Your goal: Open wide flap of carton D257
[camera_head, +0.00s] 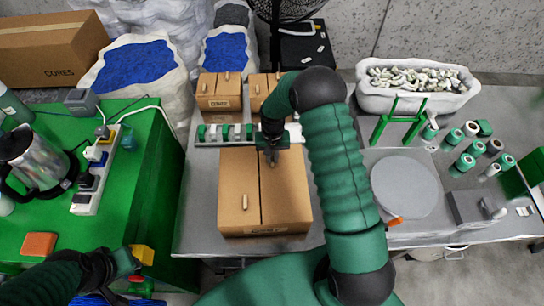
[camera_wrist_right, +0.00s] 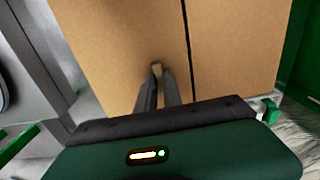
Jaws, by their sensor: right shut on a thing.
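A closed brown carton (camera_head: 290,200) sits on the grey table in front of me, with two top flaps parted by a dark seam. Its front label is too small to read. The left flap (camera_head: 238,175) carries a tan peg handle (camera_head: 245,201). My right gripper (camera_head: 272,158) points down at the far part of the right flap. In the right wrist view my right gripper (camera_wrist_right: 158,80) is shut on a small tan handle (camera_wrist_right: 157,67) on the carton (camera_wrist_right: 110,45), beside the seam. My left gripper (camera_head: 128,262) is low at left, away from the carton; its jaws are unclear.
Two smaller cartons (camera_head: 220,97) (camera_head: 262,86) stand behind a rack (camera_head: 215,133) of green and white rolls. A round grey plate (camera_head: 404,187) lies to the right. A green bench (camera_head: 130,190) with a kettle (camera_head: 30,160) and power strip (camera_head: 96,180) is left.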

